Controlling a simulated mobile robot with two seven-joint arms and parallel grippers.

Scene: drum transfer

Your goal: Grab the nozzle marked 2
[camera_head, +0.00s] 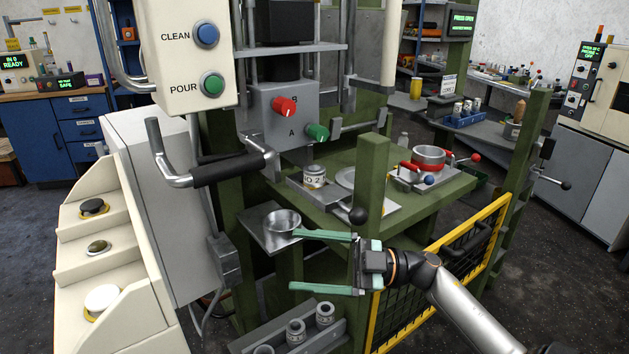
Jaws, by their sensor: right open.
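A small light-grey cylinder with a label that reads like "NO 2" (314,177) stands upright on the green press bench, below the red and green knobs. Several grey cylindrical nozzles sit in a tray (300,350) at the bottom, among them one in the middle (296,331) and one at the right (325,314); their marks are too small to read. My right gripper (295,260) has its two green fingers wide apart and empty, pointing left, above the tray and below the bench. My left gripper is not in view.
A metal bowl (283,222) on a small plate is close to my upper finger. A yellow-framed mesh guard (440,275) lies behind my forearm. A black-gripped lever (230,170) juts out at the left.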

